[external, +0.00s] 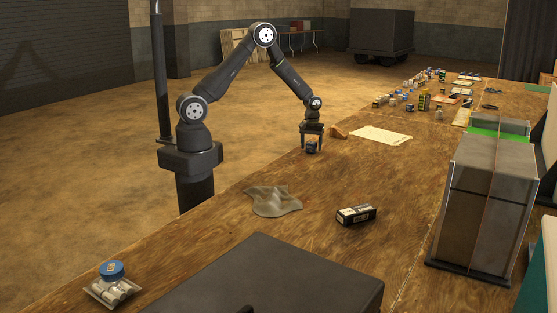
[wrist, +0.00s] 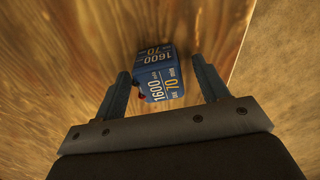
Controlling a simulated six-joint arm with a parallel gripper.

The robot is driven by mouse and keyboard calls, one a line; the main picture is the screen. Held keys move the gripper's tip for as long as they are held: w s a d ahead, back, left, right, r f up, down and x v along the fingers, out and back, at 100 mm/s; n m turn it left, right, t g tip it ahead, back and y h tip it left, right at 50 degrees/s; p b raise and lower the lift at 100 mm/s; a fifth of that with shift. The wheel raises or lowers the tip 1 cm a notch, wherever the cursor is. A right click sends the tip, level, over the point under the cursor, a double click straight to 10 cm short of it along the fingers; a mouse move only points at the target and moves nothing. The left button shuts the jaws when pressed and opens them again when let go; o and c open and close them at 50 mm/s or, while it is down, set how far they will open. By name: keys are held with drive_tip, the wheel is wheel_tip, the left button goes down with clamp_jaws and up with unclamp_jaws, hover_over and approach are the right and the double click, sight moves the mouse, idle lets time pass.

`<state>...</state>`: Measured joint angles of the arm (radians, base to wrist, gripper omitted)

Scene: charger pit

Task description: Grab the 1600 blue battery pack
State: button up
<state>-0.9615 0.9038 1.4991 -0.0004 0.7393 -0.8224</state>
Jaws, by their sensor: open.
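The blue battery pack (wrist: 158,75) has "1600" and "70" printed on it in pale and yellow figures. In the external view the pack (external: 311,148) stands on the wooden table near its left edge, below my gripper (external: 311,140). In the wrist view my gripper (wrist: 161,85) is open, with one finger on each side of the pack. A gap shows between the pack and the right finger. The left finger is closer to the pack, and I cannot tell whether it touches.
A brown lump (external: 338,132) and a paper sheet (external: 381,136) lie right of the gripper. Several small items crowd the far table. The wooden table (external: 330,180) is clear around the pack's near side.

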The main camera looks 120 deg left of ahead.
drive_tip(key=c, duration=1.2)
drive_tip(key=shift+r, duration=0.1)
